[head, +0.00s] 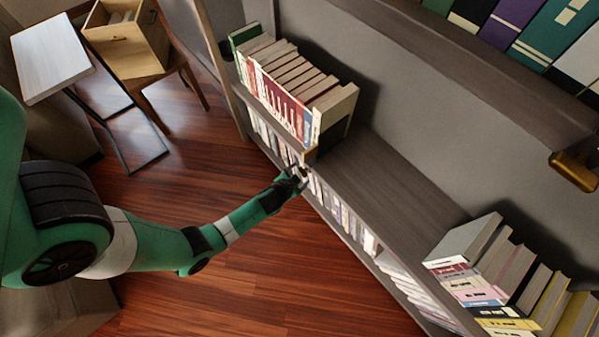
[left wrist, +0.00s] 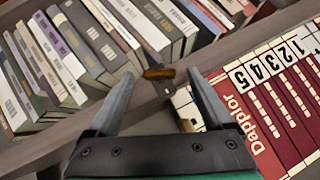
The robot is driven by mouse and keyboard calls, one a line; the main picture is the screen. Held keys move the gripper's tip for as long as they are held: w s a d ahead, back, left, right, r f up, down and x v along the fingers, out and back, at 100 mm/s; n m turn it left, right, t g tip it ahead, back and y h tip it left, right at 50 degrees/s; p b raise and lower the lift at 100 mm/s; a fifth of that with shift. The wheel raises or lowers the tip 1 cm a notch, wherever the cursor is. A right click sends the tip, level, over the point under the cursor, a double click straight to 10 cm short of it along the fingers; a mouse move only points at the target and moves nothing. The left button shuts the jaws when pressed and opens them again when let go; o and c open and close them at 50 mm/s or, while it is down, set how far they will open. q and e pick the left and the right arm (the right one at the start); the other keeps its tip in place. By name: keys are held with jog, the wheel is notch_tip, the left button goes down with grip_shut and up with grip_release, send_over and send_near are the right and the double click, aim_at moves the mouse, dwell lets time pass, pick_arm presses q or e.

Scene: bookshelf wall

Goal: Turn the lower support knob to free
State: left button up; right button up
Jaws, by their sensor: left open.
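A small orange-brown knob (left wrist: 159,73) on a dark mount sits at the shelf edge in the left wrist view. My left gripper (left wrist: 161,78) is open, with one finger on each side of the knob and a visible gap to both. In the head view my left gripper (head: 300,177) is at the front edge of the shelf, just below the end of the red book row, and it hides most of the knob there. My right gripper is not in view.
Other books (left wrist: 85,45) fill the lower shelf. The shelf board (head: 385,180) is bare in its middle. A brass fitting (head: 575,171) hangs at the upper shelf.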

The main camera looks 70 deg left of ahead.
pick_arm(q)
jog(key=shift+w+a+f, duration=0.15)
jog(key=shift+w, duration=0.2)
jog(key=shift+s, duration=0.1)
jog(key=shift+c, duration=0.3)
